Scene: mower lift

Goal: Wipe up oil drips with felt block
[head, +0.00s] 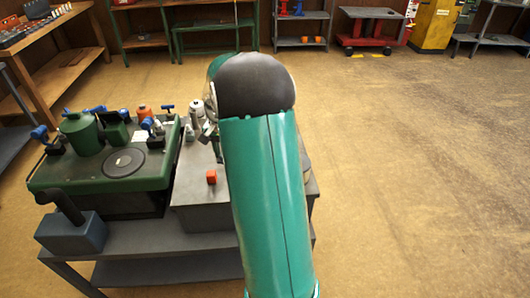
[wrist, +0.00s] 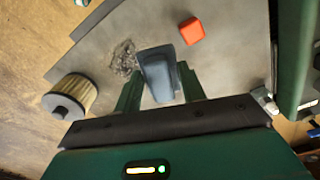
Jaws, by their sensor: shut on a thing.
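My gripper (wrist: 158,72) is shut on a blue-grey block (wrist: 157,66), likely the felt block, between its two green fingers in the wrist view. The block is over the grey bench top. Whether it touches the surface I cannot tell. A dark, speckled patch (wrist: 124,58), which looks like the oil drips, lies just left of the block. In the head view my arm hides the block and the patch. The grey bench top (head: 200,218) shows there beside my arm.
A red cube (wrist: 191,31) lies right of the block; it also shows in the head view (head: 212,177). A pleated cylindrical filter (wrist: 72,96) stands at left. The green mower deck (head: 62,178) is left of the bench top. Open floor (head: 410,170) lies right.

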